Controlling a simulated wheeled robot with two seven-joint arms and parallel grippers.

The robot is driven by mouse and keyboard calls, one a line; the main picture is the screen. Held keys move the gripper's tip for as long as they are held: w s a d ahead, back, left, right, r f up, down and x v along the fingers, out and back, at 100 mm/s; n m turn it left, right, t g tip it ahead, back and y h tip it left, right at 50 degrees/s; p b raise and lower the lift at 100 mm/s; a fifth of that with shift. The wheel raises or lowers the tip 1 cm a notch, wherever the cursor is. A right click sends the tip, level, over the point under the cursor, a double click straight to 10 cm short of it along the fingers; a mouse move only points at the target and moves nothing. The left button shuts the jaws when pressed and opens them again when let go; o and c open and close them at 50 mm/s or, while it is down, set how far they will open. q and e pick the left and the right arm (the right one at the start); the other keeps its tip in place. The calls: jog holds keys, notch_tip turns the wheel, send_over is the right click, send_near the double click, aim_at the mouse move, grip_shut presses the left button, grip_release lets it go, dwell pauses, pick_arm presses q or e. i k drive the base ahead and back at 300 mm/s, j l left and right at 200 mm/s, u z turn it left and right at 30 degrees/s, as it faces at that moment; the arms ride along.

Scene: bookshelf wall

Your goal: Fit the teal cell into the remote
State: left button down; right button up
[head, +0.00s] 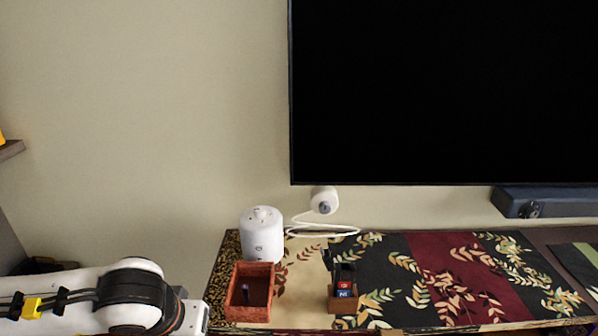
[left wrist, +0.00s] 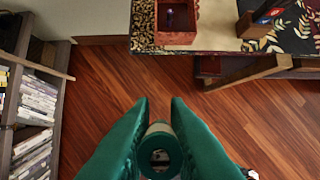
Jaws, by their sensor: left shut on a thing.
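In the left wrist view my left gripper (left wrist: 160,128), with green fingers, is shut on the teal cell (left wrist: 160,155), a short cylinder whose round teal end faces the camera. The cell is held over the wood floor, short of the table. The head view shows only my left arm at lower left, not the fingers. I cannot clearly make out the remote; a dark upright piece (head: 346,272) stands in a brown wooden holder (head: 343,307) on the table, and it may be the remote. My right gripper is in neither view.
A reddish box (head: 248,312) with a small dark purple thing inside stands at the table's left front. Behind it is a white cylindrical device (head: 262,236). The patterned cloth (head: 450,285) to the right is clear. A bookshelf (left wrist: 35,110) stands at the left.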

aim_at(345, 279)
jog(key=i+j, duration=0.1)
jog(key=j, duration=0.2)
jog(key=i+j, duration=0.1)
jog(key=j, duration=0.15)
jog(key=i+j, duration=0.1)
jog(key=j, duration=0.2)
jog(key=j+z, duration=0.1)
jog(key=z, duration=0.3)
jog(key=j+z, duration=0.1)
jog(key=z, duration=0.35)
jog(key=j+z, duration=0.1)
jog(key=z, duration=0.3)
jog(key=j+z, duration=0.15)
jog(key=z, duration=0.25)
